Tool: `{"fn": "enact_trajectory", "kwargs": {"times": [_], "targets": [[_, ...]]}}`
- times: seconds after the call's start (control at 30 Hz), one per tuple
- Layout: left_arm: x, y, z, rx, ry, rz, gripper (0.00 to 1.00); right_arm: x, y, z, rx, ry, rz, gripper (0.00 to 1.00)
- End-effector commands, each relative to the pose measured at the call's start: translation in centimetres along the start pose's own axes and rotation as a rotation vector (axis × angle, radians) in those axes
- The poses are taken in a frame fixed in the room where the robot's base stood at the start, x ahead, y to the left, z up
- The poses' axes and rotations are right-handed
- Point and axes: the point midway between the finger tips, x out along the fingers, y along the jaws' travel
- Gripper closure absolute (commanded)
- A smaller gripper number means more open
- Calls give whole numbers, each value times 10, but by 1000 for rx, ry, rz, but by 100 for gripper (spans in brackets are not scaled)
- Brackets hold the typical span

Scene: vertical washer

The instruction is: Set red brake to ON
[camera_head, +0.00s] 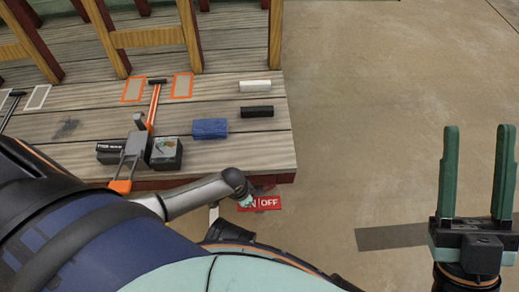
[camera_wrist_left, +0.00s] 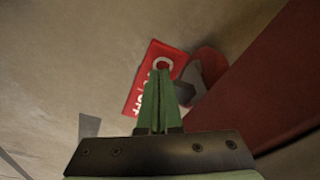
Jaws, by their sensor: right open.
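A red sign (camera_head: 268,202) with white lettering, "OFF" readable on its right half, lies below the table's front right corner. Its left part is partly covered by my left gripper (camera_head: 245,198). In the left wrist view, the sign (camera_wrist_left: 138,97) lies behind my left gripper (camera_wrist_left: 160,72), whose green fingers are together with nothing visible between them. A rounded red part (camera_wrist_left: 208,63), apparently the brake, is just right of the fingertips, with a grey piece beside it. I cannot tell whether the fingers touch it. My right gripper (camera_head: 478,130) is open and empty, upright at the right.
The wooden table (camera_head: 200,95) holds a blue block (camera_head: 210,128), a black bar (camera_head: 257,111), a white bar (camera_head: 255,86), small boxes (camera_head: 167,153) and an orange-handled tool (camera_head: 153,106). Wooden chair-like frames stand behind.

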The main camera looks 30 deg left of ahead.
Motion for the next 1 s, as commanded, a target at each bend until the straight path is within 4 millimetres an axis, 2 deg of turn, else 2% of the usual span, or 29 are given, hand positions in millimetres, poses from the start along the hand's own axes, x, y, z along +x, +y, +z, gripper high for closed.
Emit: {"fn": "enact_trajectory", "kwargs": {"times": [0.27, 1.0], "targets": [[0, 0, 0, 0, 0, 0, 100, 2, 1, -1, -1, 0, 4, 50], [-46, 0, -7, 0, -2, -1, 100, 35, 25, -42, 31, 29, 17, 50]]}}
